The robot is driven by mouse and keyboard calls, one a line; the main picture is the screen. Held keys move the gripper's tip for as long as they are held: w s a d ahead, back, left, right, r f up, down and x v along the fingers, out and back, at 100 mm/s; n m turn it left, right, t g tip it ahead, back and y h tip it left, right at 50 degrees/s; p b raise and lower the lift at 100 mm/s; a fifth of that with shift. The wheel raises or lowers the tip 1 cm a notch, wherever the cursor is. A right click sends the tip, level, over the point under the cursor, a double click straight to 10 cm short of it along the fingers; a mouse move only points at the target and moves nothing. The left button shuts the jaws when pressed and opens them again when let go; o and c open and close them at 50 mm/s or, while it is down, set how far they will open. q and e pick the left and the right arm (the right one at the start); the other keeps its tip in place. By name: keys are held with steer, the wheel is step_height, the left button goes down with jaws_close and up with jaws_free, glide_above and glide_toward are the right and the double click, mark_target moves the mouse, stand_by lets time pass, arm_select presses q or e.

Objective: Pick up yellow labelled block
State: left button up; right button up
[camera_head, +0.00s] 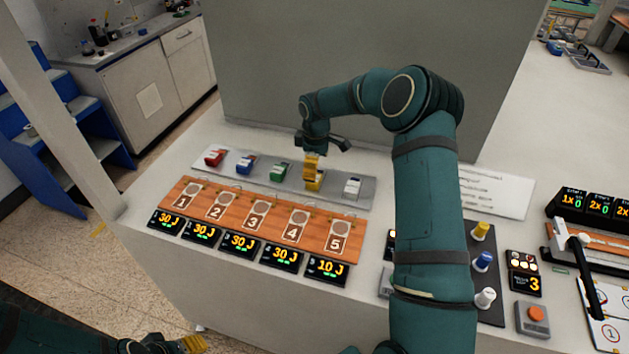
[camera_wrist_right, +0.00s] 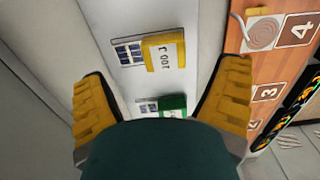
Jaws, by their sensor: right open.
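The yellow labelled block (camera_head: 314,183) sits on the grey strip at the back of the bench, between the green and white blocks. In the right wrist view the yellow block (camera_wrist_right: 163,54) shows a white label reading about "100 J" beside a dark-windowed panel. My right gripper (camera_head: 313,158) is above the yellow block and partly hides it. In its wrist view the two yellow fingers stand wide apart with nothing between them, and the block lies beyond their tips, apart from both. My left gripper (camera_head: 180,345) shows only partly at the bottom left edge, away from the bench.
Red (camera_head: 214,158), blue (camera_head: 245,163), green (camera_head: 279,172) and white (camera_head: 352,187) blocks share the grey strip (camera_head: 333,190). The green block (camera_wrist_right: 172,104) is close to the yellow one. A wooden board (camera_head: 268,230) with numbered pads lies in front, and a grey panel (camera_head: 370,60) rises behind.

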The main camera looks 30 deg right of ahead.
steer(key=shift+a+f, duration=0.15)
steer(key=shift+f, duration=1.25)
steer(key=shift+a+f, duration=0.1)
steer(key=shift+f, duration=1.3)
steer(key=c, duration=1.3)
